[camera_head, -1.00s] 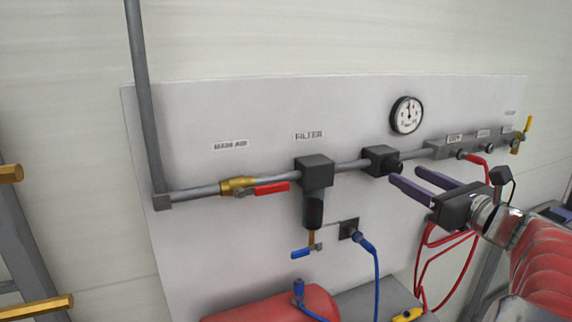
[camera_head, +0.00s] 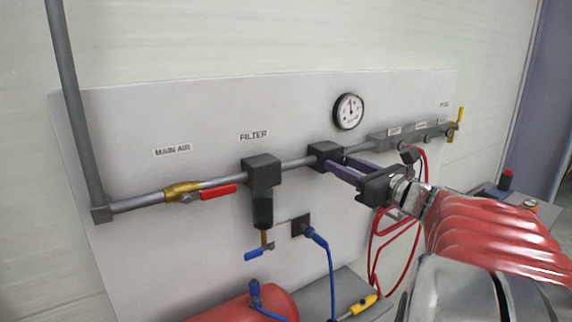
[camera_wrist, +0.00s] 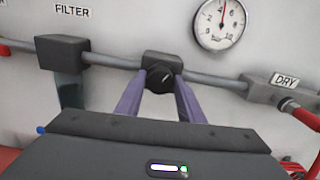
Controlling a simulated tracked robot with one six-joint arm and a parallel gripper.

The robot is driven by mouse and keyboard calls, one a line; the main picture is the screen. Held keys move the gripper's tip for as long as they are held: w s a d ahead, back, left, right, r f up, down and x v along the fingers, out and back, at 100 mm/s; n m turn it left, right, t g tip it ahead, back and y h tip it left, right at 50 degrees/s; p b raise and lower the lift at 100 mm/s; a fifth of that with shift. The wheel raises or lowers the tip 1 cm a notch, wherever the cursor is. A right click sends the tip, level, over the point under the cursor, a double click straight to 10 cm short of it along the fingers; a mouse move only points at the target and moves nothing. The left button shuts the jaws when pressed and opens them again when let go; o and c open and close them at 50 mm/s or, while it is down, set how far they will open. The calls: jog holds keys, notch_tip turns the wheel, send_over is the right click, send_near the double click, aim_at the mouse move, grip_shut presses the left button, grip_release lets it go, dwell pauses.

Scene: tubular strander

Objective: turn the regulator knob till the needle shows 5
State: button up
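The regulator (camera_head: 325,151) is a dark block on the grey pipe. Its round black knob shows in the wrist view (camera_wrist: 160,78), with a small light mark on its face. My gripper (camera_head: 338,162) has its two purple fingers pointing at the panel; in the wrist view the fingertips (camera_wrist: 161,82) lie on either side of the knob. I cannot tell whether they touch it. In the head view the knob is mostly hidden behind the fingers. The white round gauge (camera_head: 349,111) hangs above right; in the wrist view its needle (camera_wrist: 222,13) points almost straight up. Its numbers are hard to read.
The filter (camera_head: 262,170) sits left of the regulator, then a red-handled main air valve (camera_head: 218,192). A grey manifold (camera_head: 395,138) with a red hose lies to the right. A blue hose (camera_head: 330,260) and a red tank (camera_head: 250,306) are below.

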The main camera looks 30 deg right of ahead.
jog(key=c, duration=0.6)
jog(key=shift+n, duration=0.5)
jog(key=o, duration=1.1)
jog(key=shift+c, duration=0.2)
jog(key=shift+s, duration=0.15)
jog(key=s, duration=1.3)
jog(key=shift+s+d, duration=0.15)
jog(key=shift+s, duration=0.15)
dwell(1.6)
